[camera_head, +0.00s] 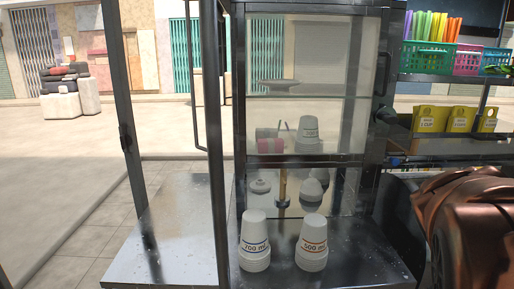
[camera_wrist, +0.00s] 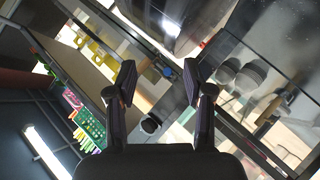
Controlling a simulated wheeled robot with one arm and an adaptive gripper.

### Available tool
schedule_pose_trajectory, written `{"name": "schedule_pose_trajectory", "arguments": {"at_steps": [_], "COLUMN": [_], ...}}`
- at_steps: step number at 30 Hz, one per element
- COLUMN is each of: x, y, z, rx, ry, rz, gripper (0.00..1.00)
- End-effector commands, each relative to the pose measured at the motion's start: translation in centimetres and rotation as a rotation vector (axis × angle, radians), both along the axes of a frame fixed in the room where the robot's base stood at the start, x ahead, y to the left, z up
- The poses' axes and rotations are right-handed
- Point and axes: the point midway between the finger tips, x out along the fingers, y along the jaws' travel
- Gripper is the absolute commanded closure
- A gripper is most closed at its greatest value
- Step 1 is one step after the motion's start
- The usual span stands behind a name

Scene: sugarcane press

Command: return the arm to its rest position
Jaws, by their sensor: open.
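My gripper (camera_wrist: 161,84) shows in the wrist view, its two dark fingers spread apart with nothing between them. Behind the fingers are the metal frame and glass of the cabinet, seen tilted. The gripper is apart from the cups and holds none of them. I do not make out my gripper in the head view, so its height and place there cannot be told.
A glass cabinet (camera_head: 318,132) stands ahead on a metal counter (camera_head: 175,240). Two stacks of white cups (camera_head: 255,240) (camera_head: 312,243) stand in front. At right are a copper-coloured rounded body (camera_head: 470,215), yellow holders (camera_head: 432,119) and a green basket (camera_head: 428,55). Open pavement lies left.

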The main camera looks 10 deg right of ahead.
Motion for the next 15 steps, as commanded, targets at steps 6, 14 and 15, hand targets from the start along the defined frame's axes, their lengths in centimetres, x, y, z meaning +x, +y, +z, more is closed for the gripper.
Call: {"name": "schedule_pose_trajectory", "arguments": {"at_steps": [6,14,15], "x": [-5.0,-13.8,-15.4], "y": [7.2,17.8,19.4], "z": [-9.0,-16.9,-17.7], "rx": [0.312,0.612,0.648], "ry": [0.192,0.516,0.574], "rz": [-0.081,-0.128,-0.133], "gripper": [0.48,0.48,0.48]}}
